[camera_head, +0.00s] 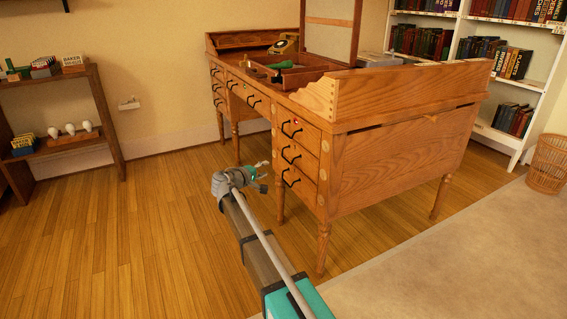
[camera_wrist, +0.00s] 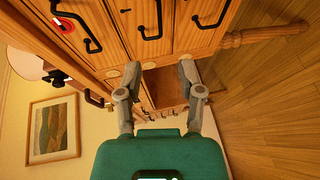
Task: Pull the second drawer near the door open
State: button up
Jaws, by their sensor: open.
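The wooden desk (camera_head: 400,158) has a near stack of three drawers, all closed, each with a black bar handle. Its middle drawer (camera_head: 305,161) has a handle (camera_head: 290,155) at its centre. In the wrist view the stack appears turned sideways, with the middle drawer (camera_wrist: 147,22) at the top centre. A far stack of drawers (camera_head: 217,88) also looks closed. No door shows, so I cannot tell which stack is near it. My gripper (camera_head: 264,175) is open and empty, in front and left of the near stack, apart from the handles. Its fingers (camera_wrist: 160,74) are spread in the wrist view.
A shelf (camera_head: 105,115) stands left, a bookcase (camera_head: 462,47) behind, a basket (camera_head: 547,163) right. The wooden floor (camera_head: 150,235) left is clear.

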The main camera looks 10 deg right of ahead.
aim_at(287, 160)
jog(key=b+x, duration=0.2)
jog(key=x, duration=1.1)
jog(key=shift+w+d, duration=0.2)
jog(key=shift+d, duration=0.05)
grip_shut()
